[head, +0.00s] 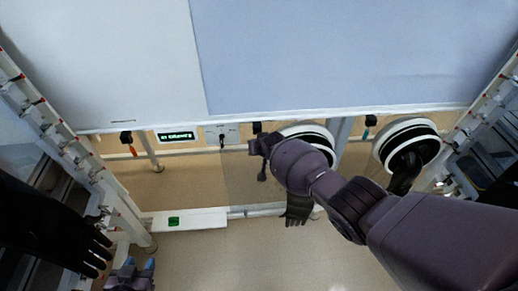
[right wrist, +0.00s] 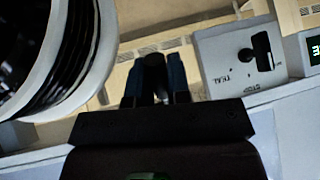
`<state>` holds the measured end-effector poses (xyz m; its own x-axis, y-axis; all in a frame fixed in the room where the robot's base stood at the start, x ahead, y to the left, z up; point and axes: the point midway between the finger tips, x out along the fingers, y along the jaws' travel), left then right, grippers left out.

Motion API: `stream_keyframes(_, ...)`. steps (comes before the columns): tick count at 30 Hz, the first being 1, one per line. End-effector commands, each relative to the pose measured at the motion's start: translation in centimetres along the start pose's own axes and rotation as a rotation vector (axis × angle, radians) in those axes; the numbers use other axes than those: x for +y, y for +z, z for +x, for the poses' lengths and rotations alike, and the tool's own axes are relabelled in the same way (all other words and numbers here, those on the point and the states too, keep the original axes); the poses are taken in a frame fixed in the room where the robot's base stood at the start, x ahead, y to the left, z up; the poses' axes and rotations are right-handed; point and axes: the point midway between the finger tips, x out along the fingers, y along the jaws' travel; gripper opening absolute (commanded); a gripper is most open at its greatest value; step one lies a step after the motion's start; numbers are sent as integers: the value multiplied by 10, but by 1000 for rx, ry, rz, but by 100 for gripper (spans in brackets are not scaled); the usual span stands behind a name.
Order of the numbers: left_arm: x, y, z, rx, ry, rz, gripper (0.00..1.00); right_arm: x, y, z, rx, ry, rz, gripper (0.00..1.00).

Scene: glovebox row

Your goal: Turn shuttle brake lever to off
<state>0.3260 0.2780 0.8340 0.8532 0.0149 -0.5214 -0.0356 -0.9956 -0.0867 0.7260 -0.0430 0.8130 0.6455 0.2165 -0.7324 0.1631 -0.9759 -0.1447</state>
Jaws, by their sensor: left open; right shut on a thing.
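My right gripper (head: 256,148) reaches under the front edge of the long light panel. In the right wrist view its two blue-sided fingers (right wrist: 155,88) are shut on a dark, round-ended handle (right wrist: 153,62), which looks like the brake lever. Any off mark for it is hidden or too small to read. A grey plate with a black knob in a slot (right wrist: 262,52) is to the right of the fingers, apart from them. The same plate (head: 214,134) shows left of the gripper in the head view. My left gripper (head: 130,268) is open and empty at the bottom left.
A green display (head: 177,136) and a hanging orange-tipped tool (head: 128,141) are further left under the edge. White-rimmed round ports (head: 406,128) with black gloves (head: 297,207) hang near my right arm. The floor (head: 260,262) in front is clear.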

Motion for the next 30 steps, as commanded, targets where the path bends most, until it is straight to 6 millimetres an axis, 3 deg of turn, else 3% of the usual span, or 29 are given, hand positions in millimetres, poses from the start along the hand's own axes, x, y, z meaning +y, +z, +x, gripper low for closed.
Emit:
stream_keyframes(13, -1, -6, -2, 3, 0, 0, 43, -2, -1, -9, -187, 0, 37, 0)
stream_keyframes(30, 0, -9, -1, 7, 1, -2, 43, -3, -1, -11, -220, 0, 45, 0)
